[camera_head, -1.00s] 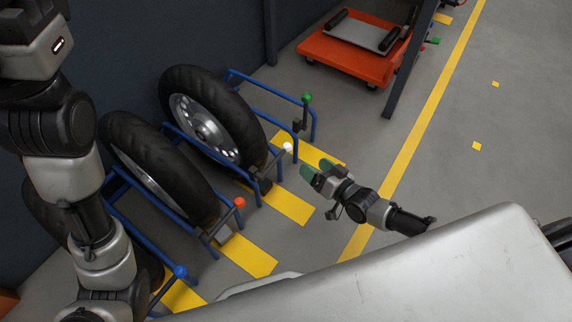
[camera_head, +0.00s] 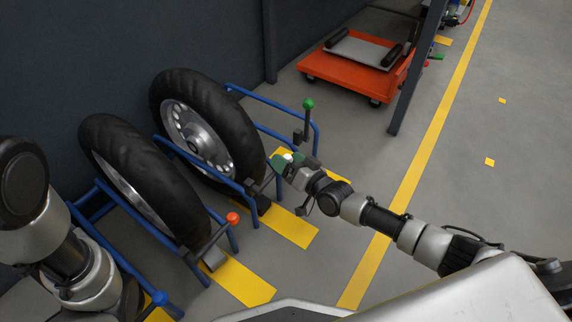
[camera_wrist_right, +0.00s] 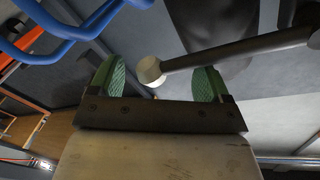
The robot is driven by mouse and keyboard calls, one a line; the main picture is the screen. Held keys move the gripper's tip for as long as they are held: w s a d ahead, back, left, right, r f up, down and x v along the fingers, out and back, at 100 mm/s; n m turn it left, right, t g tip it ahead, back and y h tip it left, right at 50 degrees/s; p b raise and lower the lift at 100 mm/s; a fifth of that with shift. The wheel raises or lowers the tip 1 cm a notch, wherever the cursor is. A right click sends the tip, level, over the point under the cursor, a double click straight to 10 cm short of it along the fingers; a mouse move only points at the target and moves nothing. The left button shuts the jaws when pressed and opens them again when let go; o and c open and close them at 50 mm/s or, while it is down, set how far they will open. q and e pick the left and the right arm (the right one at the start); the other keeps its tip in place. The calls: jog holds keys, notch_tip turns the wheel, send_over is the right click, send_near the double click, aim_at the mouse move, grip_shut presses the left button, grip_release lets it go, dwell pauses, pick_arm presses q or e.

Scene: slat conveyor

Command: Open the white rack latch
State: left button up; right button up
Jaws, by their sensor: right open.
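The white latch knob (camera_head: 288,157) sits on a dark lever at the front of the blue rack bay holding the farther tire (camera_head: 205,130). My right gripper (camera_head: 284,164) is at this knob and partly covers it. In the right wrist view the white knob (camera_wrist_right: 150,71) lies between the two open green fingers (camera_wrist_right: 158,82), nearer the left one. Its dark lever (camera_wrist_right: 235,50) runs off to the right, past the right finger. The fingers do not appear closed on the knob. My left arm shows at the lower left, but its gripper is not visible.
Neighbouring latches have a green knob (camera_head: 308,104) and a red-orange knob (camera_head: 232,218); a blue knob (camera_head: 160,298) is nearer me. A second tire (camera_head: 140,180) stands in the nearer bay. An orange cart (camera_head: 350,68) stands behind a dark post (camera_head: 415,75). Floor at right is clear.

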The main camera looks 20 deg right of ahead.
jog(key=shift+w+a, duration=0.25)
jog(key=shift+w, duration=0.2)
jog(key=shift+s, duration=0.1)
jog(key=c, duration=1.3)
